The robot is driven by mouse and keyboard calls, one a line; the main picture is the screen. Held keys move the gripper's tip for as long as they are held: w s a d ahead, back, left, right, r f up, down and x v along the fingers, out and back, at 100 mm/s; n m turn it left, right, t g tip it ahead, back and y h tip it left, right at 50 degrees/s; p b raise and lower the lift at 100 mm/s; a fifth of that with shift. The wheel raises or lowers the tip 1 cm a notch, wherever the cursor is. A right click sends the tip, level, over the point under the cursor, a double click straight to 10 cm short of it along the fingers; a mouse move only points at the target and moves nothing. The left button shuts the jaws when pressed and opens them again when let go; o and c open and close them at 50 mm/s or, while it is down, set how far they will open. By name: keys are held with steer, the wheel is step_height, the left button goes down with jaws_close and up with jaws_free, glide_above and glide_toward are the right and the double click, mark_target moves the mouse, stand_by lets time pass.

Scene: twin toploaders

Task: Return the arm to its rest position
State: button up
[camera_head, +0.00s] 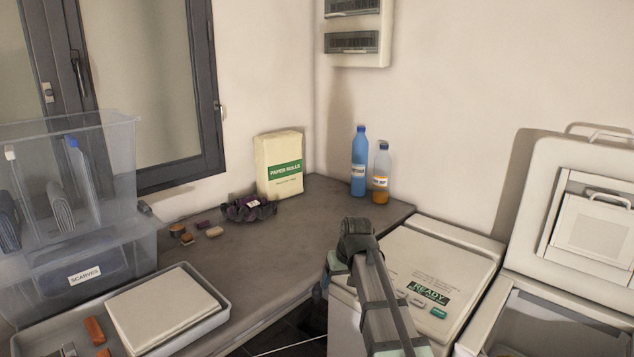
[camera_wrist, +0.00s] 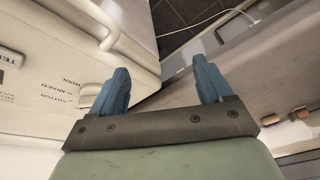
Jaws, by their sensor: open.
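My arm (camera_head: 376,290) rises from the bottom of the head view and bends at a dark joint in front of the closed toploader. My gripper (camera_wrist: 161,64) shows in the wrist view with its two blue fingers well apart and nothing between them. In the head view the fingers are mostly hidden behind the arm. The closed toploader (camera_head: 432,262) has a flat white lid with a green READY label. The toploader to its right stands with its lid (camera_head: 590,205) raised and its drum opening (camera_head: 545,325) partly in view.
Clear scarves bins (camera_head: 85,265) and a tray (camera_head: 222,312) stand left. A dark floor gap lies between counter and machine.

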steer(key=s+a+f+n+g, duration=0.1)
steer(key=s+a+f, duration=0.15)
steer(key=f, duration=0.35)
steer(key=s+a+f+g, duration=0.1)
steer(key=s+f, duration=0.2)
steer(key=f, duration=0.3)
steer(key=s+d+f+m+g, duration=0.1)
steer(key=s+d+f, duration=0.2)
steer(key=s+f, duration=0.5)
steer(key=s+d+f+m+g, duration=0.1)
steer(key=s+d+f+g, duration=0.2)
steer(key=f, duration=0.9)
steer(key=s+d+f+g, duration=0.1)
steer(key=s+d+f, duration=0.1)
steer(key=s+f, duration=0.4)
steer(key=s+d+f+m+g+h, duration=0.1)
steer(key=s+f, duration=0.5)
steer(key=s, duration=1.1)
steer(key=s+d+f+g, duration=0.2)
steer(key=s+f, duration=0.5)
steer(key=s, duration=0.4)
steer(key=shift+s+d+m+h, duration=0.15)
steer(key=shift+d+m+h, duration=0.15)
steer(key=shift+d, duration=0.35)
